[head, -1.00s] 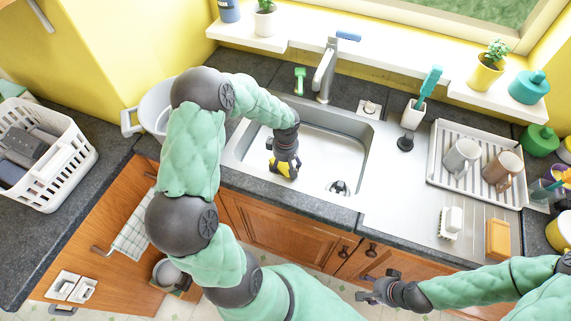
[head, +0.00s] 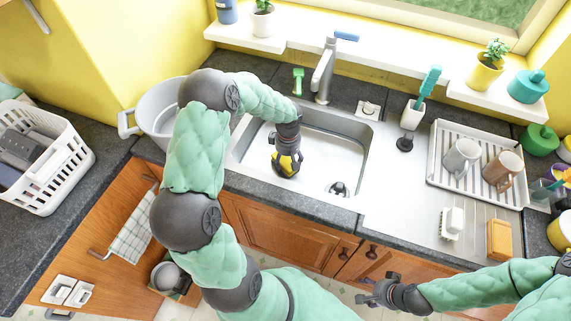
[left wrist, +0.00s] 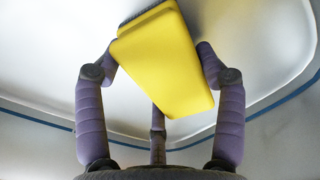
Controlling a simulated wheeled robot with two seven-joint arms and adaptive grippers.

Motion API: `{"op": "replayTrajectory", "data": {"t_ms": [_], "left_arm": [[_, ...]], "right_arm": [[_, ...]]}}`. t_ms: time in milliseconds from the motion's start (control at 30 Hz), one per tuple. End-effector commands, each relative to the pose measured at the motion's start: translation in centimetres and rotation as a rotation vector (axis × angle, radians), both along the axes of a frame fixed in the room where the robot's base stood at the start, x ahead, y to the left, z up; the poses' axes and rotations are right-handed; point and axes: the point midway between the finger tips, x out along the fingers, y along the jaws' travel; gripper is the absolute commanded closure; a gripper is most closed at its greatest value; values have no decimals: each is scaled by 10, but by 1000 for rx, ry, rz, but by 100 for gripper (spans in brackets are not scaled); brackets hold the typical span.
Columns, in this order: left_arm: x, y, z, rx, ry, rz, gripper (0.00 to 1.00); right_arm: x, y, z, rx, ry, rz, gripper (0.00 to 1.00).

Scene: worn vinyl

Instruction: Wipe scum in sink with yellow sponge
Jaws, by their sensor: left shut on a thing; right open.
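The yellow sponge (left wrist: 165,62) is held between the fingers of my left gripper (left wrist: 155,75), which is shut on it; a grey layer shows along its edge. In the head view, my left gripper (head: 287,162) is down inside the steel sink (head: 335,150), over the left part of the basin, and only a bit of yellow shows there. I cannot tell whether the sponge touches the basin floor. No scum is clearly visible. My right gripper (head: 378,292) is open and empty, in front of the counter at the lower right.
The faucet (head: 324,72) stands behind the sink. A drain (head: 339,188) is near the front of the basin. Right of the sink are a brush in a holder (head: 412,115), a dish rack with mugs (head: 475,160), a scrub brush (head: 452,222) and an orange sponge (head: 499,240).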

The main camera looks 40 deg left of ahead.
Motion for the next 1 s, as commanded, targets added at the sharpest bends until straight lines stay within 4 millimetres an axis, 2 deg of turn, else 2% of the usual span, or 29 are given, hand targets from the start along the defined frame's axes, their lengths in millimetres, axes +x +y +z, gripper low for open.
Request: {"op": "replayTrajectory", "data": {"t_ms": [333, 1000], "left_arm": [[22, 7, 0, 0, -1, 0, 56], [24, 7, -1, 0, 0, 1, 56]], "right_arm": [[0, 0, -5, 0, 0, 0, 40], [0, 0, -5, 0, 0, 0, 40]]}}
